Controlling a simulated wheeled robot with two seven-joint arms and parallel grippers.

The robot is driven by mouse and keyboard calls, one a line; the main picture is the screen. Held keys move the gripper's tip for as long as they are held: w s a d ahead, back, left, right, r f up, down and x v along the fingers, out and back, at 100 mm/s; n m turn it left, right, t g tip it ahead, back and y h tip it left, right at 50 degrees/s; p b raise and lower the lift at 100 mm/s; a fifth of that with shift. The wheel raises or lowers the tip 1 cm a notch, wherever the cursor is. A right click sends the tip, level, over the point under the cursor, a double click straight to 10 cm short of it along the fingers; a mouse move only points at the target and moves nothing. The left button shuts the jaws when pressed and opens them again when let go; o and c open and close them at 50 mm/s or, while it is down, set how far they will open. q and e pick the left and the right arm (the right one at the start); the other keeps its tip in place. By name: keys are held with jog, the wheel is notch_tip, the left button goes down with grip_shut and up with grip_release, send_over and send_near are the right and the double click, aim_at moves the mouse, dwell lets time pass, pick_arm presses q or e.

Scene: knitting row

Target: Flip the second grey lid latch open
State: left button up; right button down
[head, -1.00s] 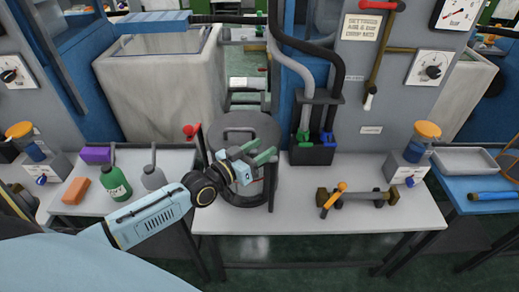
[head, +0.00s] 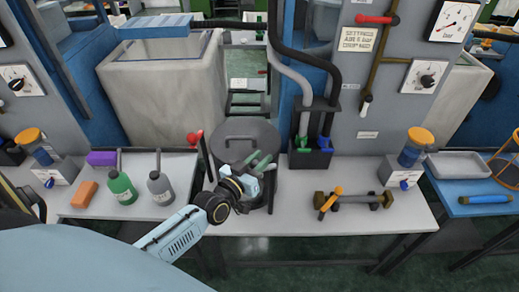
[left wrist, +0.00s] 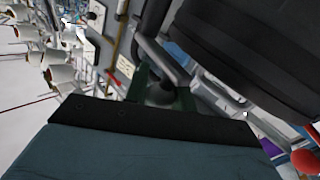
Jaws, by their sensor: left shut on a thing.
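A round dark pot has a grey lid (head: 246,131) with a bar handle on top, at the bench's back edge in the head view. My left gripper (head: 256,163) is at the pot's front side, just below the lid rim, its green fingers pointing up and right. The gripper hides the latch in the head view. My right gripper is not in view.
A red-knobbed lever (head: 195,139) stands left of the pot. Left are a green bottle (head: 122,188), a grey bottle (head: 160,187) and an orange block (head: 84,194). A black hose box (head: 309,153) and dumbbell-like tool (head: 352,201) are right. The bench front between is clear.

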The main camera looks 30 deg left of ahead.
pick_arm(q)
jog(key=y+p, duration=0.1)
jog(key=n+y, duration=0.1)
jog(key=n+p, duration=0.1)
jog(key=shift+s+d+r+y+p, duration=0.15)
jog(key=shift+s+d+y+p, duration=0.15)
jog(key=shift+y+p, duration=0.1)
jog(key=shift+s+d+n+g+y+p, duration=0.15)
jog(key=shift+n+y+p, duration=0.3)
jog(key=shift+y, duration=0.4)
jog(key=shift+s+d+n+g+y+p, duration=0.15)
jog(key=shift+n+y+p, duration=0.2)
jog(key=shift+n+y, duration=0.35)
jog(key=shift+w+a+y, duration=0.1)
jog(key=shift+y, duration=0.25)
jog(key=o, duration=1)
jog(key=v, duration=1.3)
jog(key=shift+s, duration=0.2)
